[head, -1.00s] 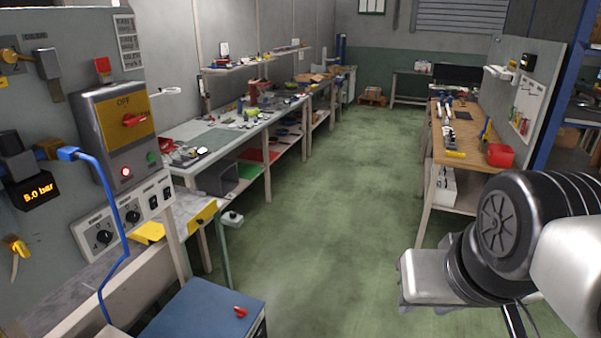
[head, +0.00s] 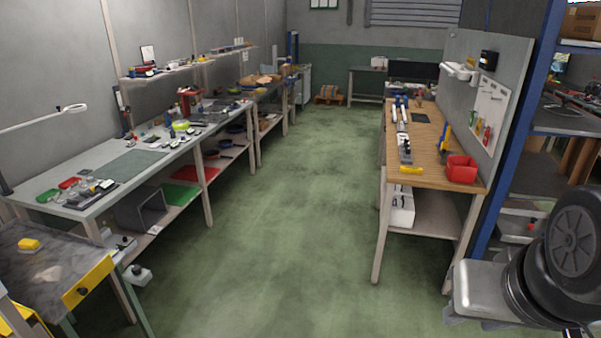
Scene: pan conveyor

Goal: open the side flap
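I cannot make out a side flap in the head view. A worn grey surface with a yellow front edge (head: 88,284) is at the lower left, cut by the frame. A small yellow piece (head: 29,244) lies on it. I cannot tell whether any part of it is a flap. My arm shows at the lower right, over the floor in front of the right bench. The fingers of my gripper do not show.
A long workbench (head: 131,165) with tools runs along the left wall. A wooden bench (head: 418,170) with a red bin (head: 461,169) stands at right, beside a blue rack post (head: 519,130). The green floor (head: 290,220) between them is clear.

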